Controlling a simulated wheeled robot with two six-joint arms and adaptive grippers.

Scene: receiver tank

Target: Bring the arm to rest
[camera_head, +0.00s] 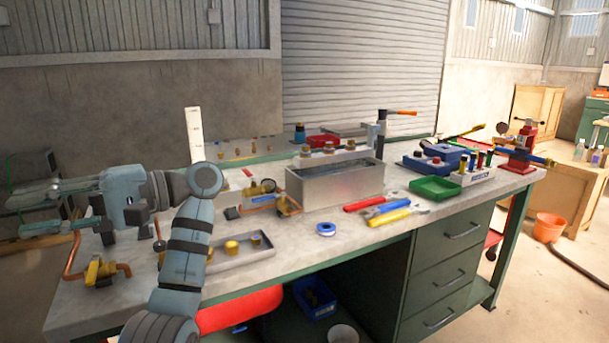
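My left arm (187,250) rises from the bottom of the head view and bends left at its upper joint, over the left end of the workbench (330,243). My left gripper (22,214) points to the left, past the bench's left end. Its two fingers are apart, with nothing seen between them. It is clear of the copper pipe with a yellow valve (101,270) lower on the bench. My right arm and gripper do not show.
A metal tank (335,185) stands mid-bench. Red, blue and yellow-handled tools (385,209), a green tray (435,189) and a red jack (521,147) lie to its right. A grey tray with brass fittings (245,258) sits right beside my forearm. A white upright strip (194,134) stands behind my arm.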

